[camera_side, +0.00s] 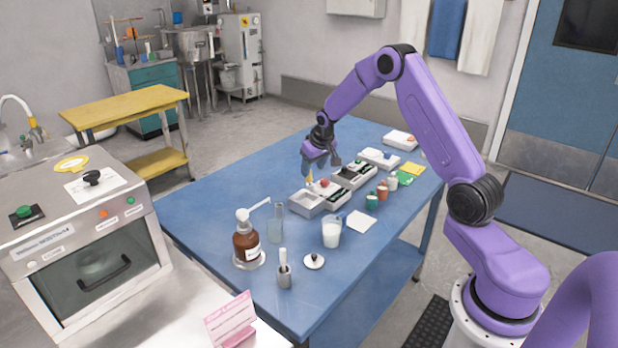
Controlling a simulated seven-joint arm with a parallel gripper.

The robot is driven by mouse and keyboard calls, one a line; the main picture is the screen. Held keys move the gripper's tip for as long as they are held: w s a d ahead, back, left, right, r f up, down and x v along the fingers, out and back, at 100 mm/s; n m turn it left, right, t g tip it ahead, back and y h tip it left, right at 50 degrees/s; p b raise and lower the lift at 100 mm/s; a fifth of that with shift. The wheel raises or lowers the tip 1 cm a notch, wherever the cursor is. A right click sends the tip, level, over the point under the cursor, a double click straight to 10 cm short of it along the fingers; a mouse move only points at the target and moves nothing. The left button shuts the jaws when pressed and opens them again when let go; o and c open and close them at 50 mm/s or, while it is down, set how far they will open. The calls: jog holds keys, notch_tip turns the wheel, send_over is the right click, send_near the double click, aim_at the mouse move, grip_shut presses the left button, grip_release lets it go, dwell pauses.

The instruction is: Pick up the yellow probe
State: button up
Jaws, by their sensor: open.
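The yellow probe (309,178) is a small, thin yellow piece. It shows just below the left finger of my gripper, above the row of grey trays on the blue table. My gripper (321,165) points down over the trays with its fingers apart. At this size I cannot tell whether the probe touches a finger or stands in the tray below.
Grey trays (307,203) run diagonally across the blue table (215,190). A brown pump bottle (246,246) and a clear bottle (275,228) stand left. The table's far left is clear.

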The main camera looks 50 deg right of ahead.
aim_at(309, 179)
jog(key=shift+x, duration=2.55)
jog(key=shift+w+a, duration=0.2)
jog(key=shift+r, duration=0.1)
grip_shut()
